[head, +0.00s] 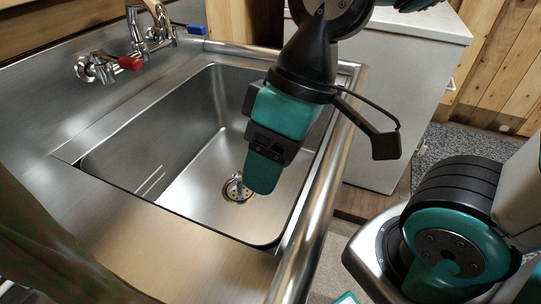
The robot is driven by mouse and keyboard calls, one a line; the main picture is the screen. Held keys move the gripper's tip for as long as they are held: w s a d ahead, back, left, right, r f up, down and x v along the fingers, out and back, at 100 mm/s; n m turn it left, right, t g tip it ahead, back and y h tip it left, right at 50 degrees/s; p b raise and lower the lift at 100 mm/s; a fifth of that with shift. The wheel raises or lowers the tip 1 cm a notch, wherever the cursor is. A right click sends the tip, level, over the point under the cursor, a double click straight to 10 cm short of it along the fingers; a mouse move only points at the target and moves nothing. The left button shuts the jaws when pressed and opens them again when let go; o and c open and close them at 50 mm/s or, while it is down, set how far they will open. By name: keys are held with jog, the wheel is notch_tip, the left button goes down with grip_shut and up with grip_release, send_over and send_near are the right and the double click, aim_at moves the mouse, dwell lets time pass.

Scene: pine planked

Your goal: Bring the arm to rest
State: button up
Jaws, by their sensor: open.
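My gripper (263,172) hangs over the right part of a steel sink basin, with teal and black parts pointing down. From this side one finger largely covers the other, and the gap between them is not clear. I see nothing held in it. My arm comes down from the top of the picture, above the sink's right rim.
The steel sink (180,222) has a raised rounded rim at the right and a drain (237,189) in its floor. A tap with a red handle (129,63) and a blue handle (196,29) stands behind. A white cabinet (400,110) stands at the right.

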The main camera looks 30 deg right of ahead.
notch_tip(320, 180, up, 13)
jog(key=p, duration=1.3)
